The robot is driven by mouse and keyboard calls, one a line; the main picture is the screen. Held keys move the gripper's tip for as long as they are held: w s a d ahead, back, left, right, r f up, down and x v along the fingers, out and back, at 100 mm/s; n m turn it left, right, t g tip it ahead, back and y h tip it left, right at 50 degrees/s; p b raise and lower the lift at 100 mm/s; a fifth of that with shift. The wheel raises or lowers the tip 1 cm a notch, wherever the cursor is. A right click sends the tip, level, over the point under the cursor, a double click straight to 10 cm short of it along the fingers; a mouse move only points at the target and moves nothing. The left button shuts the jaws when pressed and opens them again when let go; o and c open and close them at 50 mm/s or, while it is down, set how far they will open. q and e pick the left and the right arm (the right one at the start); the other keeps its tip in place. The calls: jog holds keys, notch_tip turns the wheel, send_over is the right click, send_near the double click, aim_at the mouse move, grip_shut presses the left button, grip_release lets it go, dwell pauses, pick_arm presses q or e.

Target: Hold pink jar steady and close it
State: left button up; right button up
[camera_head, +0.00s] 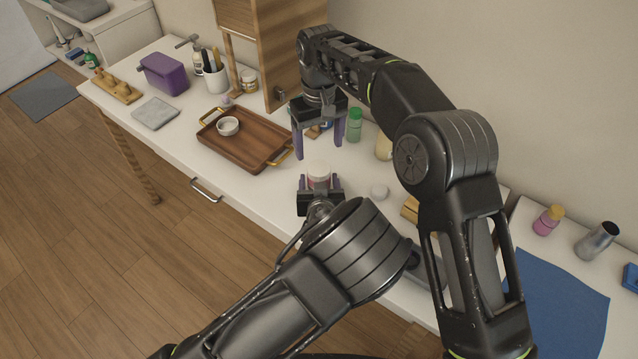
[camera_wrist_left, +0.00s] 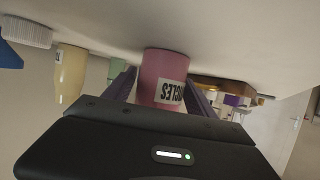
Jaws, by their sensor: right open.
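The pink jar (camera_head: 319,184) stands on the white counter with a pale top. In the left wrist view the jar (camera_wrist_left: 163,75) shows pink with a white lettered label. My left gripper (camera_head: 319,187) has its purple fingers on both sides of the jar, apparently shut on it. My right gripper (camera_head: 319,151) points down, open and empty, behind and above the jar. A round white lid-like disc (camera_head: 379,191) lies on the counter right of the jar. A ridged white cap (camera_wrist_left: 25,31) shows in the left wrist view. Whether the jar's mouth is covered is unclear.
A wooden tray (camera_head: 240,150) with a small white bowl (camera_head: 228,126) is left of the jar. A green bottle (camera_head: 355,125) and a cream bottle (camera_head: 384,147) stand behind it. My arms hide part of the counter at right.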

pick_arm(q)
jog(key=shift+o, duration=1.2)
jog(key=shift+b+v, duration=0.7)
jog(key=shift+v, duration=3.25)
